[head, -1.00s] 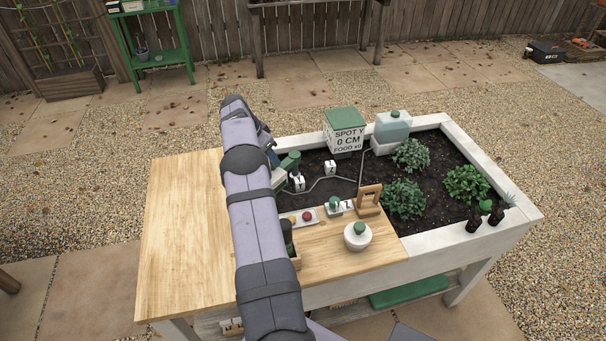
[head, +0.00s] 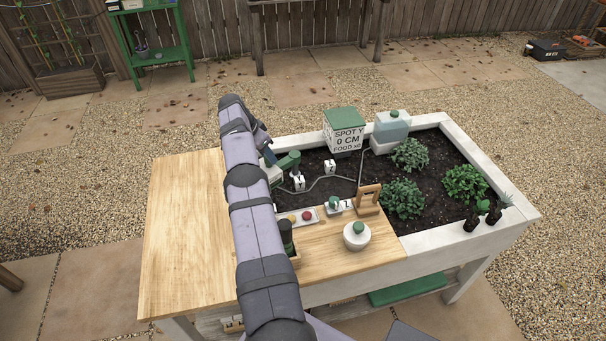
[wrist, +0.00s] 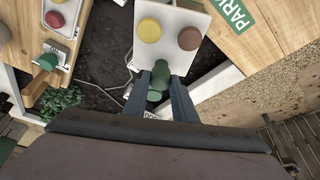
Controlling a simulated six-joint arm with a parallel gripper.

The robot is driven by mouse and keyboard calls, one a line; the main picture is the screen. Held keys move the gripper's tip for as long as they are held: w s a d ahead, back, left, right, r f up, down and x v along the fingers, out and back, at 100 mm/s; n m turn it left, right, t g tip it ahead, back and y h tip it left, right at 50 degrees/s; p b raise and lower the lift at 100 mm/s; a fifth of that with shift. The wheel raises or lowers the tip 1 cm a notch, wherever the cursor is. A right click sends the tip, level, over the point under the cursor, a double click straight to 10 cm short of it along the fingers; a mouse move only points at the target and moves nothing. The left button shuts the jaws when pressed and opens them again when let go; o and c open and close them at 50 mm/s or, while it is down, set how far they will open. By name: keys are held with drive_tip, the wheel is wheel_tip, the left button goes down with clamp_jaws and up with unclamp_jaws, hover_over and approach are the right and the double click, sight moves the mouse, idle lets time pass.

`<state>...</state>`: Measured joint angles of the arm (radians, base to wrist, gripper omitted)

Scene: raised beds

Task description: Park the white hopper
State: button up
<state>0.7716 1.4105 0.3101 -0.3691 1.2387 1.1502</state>
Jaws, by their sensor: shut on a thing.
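In the head view, the green handle (head: 289,160) and part of the white body show just right of my arm, near the left end of the soil. The rest is hidden behind my arm. A green PARK sign (wrist: 234,12) lies on the wood at the wrist view's upper right.
A bed with soil and plants (head: 402,198) lies to the right. A white pot (head: 357,237) stands in front. The wooden top (head: 185,240) left of my arm is clear.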

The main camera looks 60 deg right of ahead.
drive_tip(key=o, duration=0.6)
drive_tip(key=shift+w+a, duration=0.1)
wheel_tip(320, 180, up, 7)
drive_tip(key=p, duration=0.6)
